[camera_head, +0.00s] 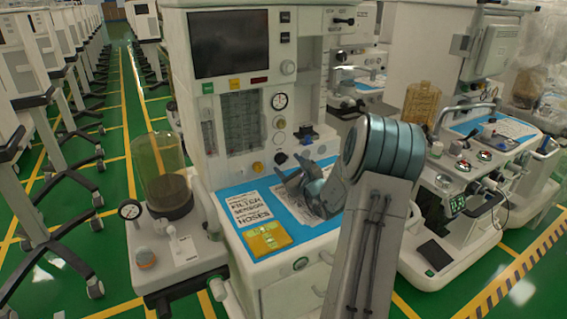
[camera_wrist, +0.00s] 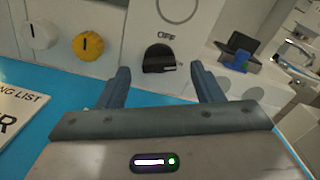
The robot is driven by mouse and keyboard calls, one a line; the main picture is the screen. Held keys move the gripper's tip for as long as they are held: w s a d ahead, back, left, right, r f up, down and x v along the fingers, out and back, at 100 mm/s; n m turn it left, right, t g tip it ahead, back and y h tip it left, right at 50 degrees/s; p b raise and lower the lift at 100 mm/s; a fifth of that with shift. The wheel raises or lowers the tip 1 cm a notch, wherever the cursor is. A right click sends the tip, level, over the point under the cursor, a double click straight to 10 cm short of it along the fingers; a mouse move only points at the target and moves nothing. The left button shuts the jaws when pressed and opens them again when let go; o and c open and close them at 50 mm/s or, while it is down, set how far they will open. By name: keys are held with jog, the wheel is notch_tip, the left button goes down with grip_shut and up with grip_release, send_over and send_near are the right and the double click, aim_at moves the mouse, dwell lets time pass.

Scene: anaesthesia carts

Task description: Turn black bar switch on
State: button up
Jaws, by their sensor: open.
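The black bar switch (camera_wrist: 158,58) sits on the white front panel in the wrist view, just below a printed OFF label. In the head view it appears as a small dark shape (camera_head: 281,158) right of a yellow knob. My gripper (camera_wrist: 163,78) is open, with one finger to the left of the switch and one to the right in the wrist view. The fingers look apart from the switch, with nothing between them touching it. In the head view my gripper (camera_head: 296,178) is low over the cart's blue worktop, partly hidden by my own arm.
A yellow knob (camera_wrist: 88,46) and a white knob (camera_wrist: 40,33) are left of the switch. A black-and-blue fitting (camera_wrist: 238,52) juts out to its right. Printed sheets (camera_head: 249,203) and a yellow card (camera_head: 267,240) lie on the blue worktop (camera_head: 303,234).

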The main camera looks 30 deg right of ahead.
aim_at(282, 160)
jog(key=shift+w, duration=1.3)
jog(key=c, duration=1)
jog(key=shift+m+p, duration=0.65)
jog(key=shift+m, duration=1.55)
jog(key=o, duration=1)
jog(key=shift+d, duration=0.1)
jog(key=shift+s, duration=0.1)
